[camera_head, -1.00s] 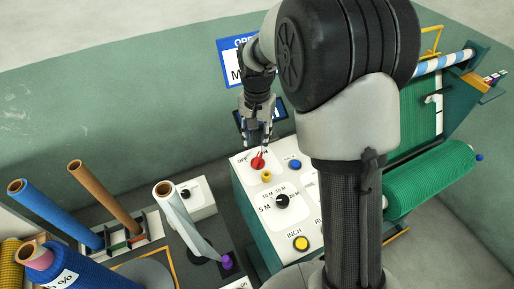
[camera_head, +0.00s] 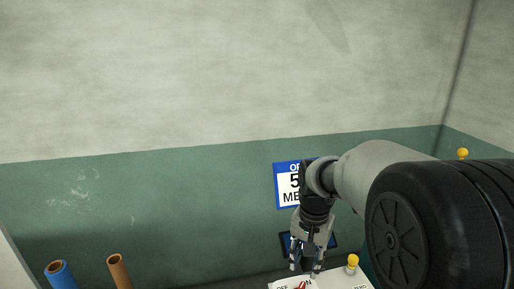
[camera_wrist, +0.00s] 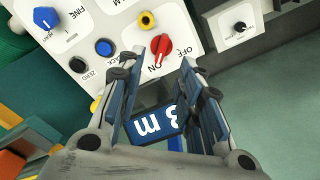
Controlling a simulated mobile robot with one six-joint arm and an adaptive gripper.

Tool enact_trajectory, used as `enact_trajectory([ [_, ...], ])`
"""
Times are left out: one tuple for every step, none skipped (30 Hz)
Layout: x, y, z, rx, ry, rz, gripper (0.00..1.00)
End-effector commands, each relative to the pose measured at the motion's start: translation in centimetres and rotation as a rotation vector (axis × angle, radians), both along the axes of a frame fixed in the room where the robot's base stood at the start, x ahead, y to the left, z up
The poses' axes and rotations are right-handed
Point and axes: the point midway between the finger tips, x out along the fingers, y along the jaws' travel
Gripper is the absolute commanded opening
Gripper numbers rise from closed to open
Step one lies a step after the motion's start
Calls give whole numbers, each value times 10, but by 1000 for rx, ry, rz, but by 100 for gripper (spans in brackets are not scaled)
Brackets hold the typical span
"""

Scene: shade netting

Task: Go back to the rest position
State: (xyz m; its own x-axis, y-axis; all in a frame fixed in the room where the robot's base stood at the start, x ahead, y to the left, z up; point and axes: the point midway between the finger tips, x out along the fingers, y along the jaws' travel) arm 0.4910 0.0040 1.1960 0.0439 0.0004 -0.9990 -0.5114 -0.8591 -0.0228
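My gripper (camera_head: 306,270) hangs from my arm above the white control panel (camera_head: 335,282). In the wrist view my gripper (camera_wrist: 157,72) has its two blue-padded fingers spread apart, with nothing between the tips. The red OFF/ON rotary switch (camera_wrist: 161,50) is just beyond the fingertips, and a gap seems to separate them. The switch shows only partly at the bottom edge of the head view (camera_head: 301,285).
A blue-and-white sign (camera_head: 285,187) is on the green wall behind my gripper. Blue (camera_head: 60,274) and brown (camera_head: 118,270) tubes stand at lower left. Upper wall space is clear.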

Motion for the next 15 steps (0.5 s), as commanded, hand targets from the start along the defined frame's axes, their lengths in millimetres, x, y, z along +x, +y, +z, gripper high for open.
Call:
enact_trajectory([
  [-13, -1, 11, -2, -26, 26, 33],
  [-21, -1, 17, -3, -39, 44, 33],
  [-32, -1, 25, -5, -56, 69, 33],
  [-41, -1, 30, -7, -69, 88, 33],
  [-49, -2, 35, -9, -81, 106, 33],
  [-61, -2, 40, -12, -97, 131, 33],
  [-70, -2, 44, -15, -110, 148, 33],
  [-79, -2, 47, -18, -122, 166, 33],
  [-91, -2, 51, -22, -139, 191, 33],
  [-100, -3, 53, -26, -151, 210, 33],
  [-109, -3, 55, -29, -162, 227, 33],
  [-122, -3, 56, -35, -178, 252, 33],
  [-131, -3, 57, -39, -190, 270, 33],
  [-140, -3, 58, -43, -202, 287, 33],
  [-152, -3, 57, -49, -218, 312, 33],
])
